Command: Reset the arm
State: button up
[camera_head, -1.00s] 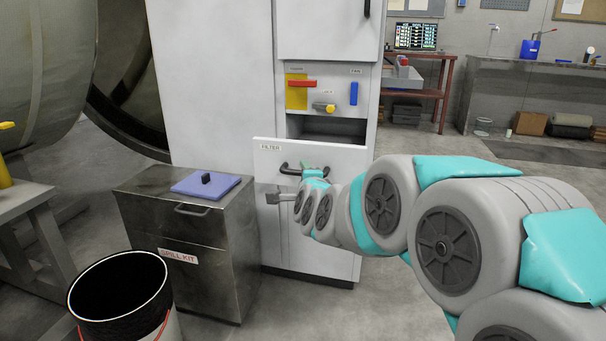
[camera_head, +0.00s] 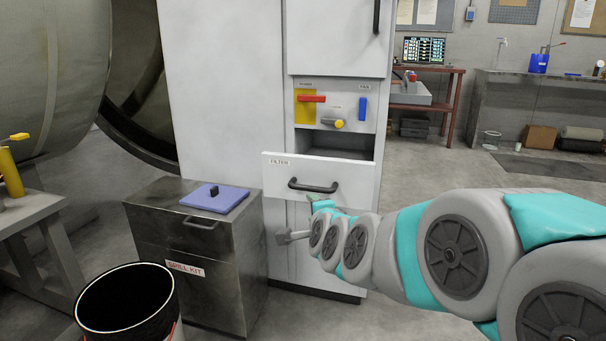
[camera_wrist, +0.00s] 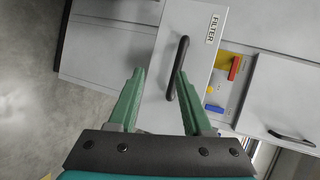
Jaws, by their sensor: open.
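In the wrist view nothing sits between the fingers of my gripper (camera_wrist: 160,74). The handle (camera_wrist: 176,68) appears by the right finger there, partly behind it; I cannot tell whether they touch. The white drawer front labelled FILTER (camera_head: 350,177) stands pulled out from the cabinet, with a dark opening behind its top edge. My arm stretches from the lower right.
A metal SPILL KIT bin (camera_head: 165,235) with a purple pad (camera_head: 228,199) stands left of the drawer. A black-lined bucket (camera_head: 160,325) is in front of it. The cabinet panel (camera_head: 347,115) has red, yellow and blue controls. Floor at the right (camera_head: 430,165) is clear.

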jog(key=s+d+f+n+g+p, duration=0.1)
jog(key=s+d+f+n+g, duration=0.2)
jog(key=s, duration=1.1)
jog(key=s+d+f+n+g+h+p, duration=0.1)
jog(key=s+d+f+n+g, duration=0.3)
jog(key=s, duration=1)
jog(key=s+d+f+n+g+h+p, duration=0.1)
jog(key=s+d+f+n+g+p, duration=0.1)
jog(key=s+n+g, duration=0.6)
jog(key=s+d+f+g, duration=0.1)
jog(key=s, duration=0.5)
jog(key=shift+d+f+n+p, duration=0.3)
jog(key=shift+d+n+p, duration=0.05)
jog(key=shift+n+p, duration=0.05)
